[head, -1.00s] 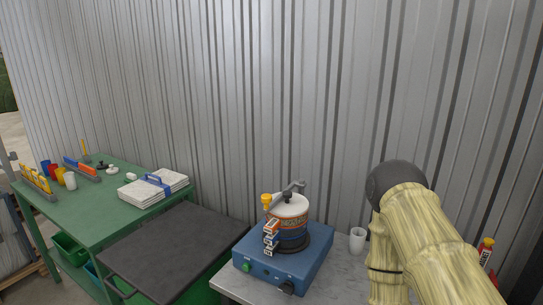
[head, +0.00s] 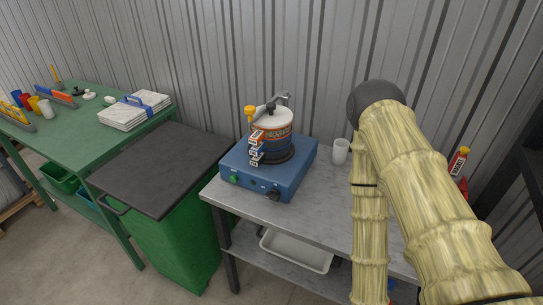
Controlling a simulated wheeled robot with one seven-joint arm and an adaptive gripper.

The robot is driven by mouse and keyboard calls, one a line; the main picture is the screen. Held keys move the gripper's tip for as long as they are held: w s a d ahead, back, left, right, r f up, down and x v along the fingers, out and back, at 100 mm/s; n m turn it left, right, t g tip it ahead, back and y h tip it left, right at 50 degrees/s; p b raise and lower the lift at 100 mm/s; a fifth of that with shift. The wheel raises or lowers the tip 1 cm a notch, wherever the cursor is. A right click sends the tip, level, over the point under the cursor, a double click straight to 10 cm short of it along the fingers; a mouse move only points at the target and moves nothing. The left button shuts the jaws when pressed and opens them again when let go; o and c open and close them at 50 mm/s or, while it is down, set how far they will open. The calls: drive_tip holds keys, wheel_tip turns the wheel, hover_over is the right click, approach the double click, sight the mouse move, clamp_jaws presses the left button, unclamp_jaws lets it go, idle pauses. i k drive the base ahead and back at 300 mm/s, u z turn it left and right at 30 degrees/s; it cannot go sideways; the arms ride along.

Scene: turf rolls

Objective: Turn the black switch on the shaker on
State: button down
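The blue shaker (head: 290,178) stands on the grey bench at the middle of the head view. A tin with an orange and blue label (head: 270,130) sits on its top under a metal clamp with a yellow knob. On its front face are a green button (head: 234,178) at left and a round black switch (head: 274,195) at right. The switch's setting is too small to read. My arm, in a pale bamboo-like covering, rises at the right of the view. My gripper is not visible.
The grey bench (head: 318,208) has a white cup (head: 340,151) behind, close to my arm. A white tray (head: 297,251) lies on the shelf below. A green bin with a dark lid (head: 165,165) stands left of the bench, then a green table (head: 75,145) with folded cloths and cups.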

sight(274, 195)
drive_tip(key=z, duration=1.15)
drive_tip(key=k, duration=1)
drive_tip(key=u, duration=1.8)
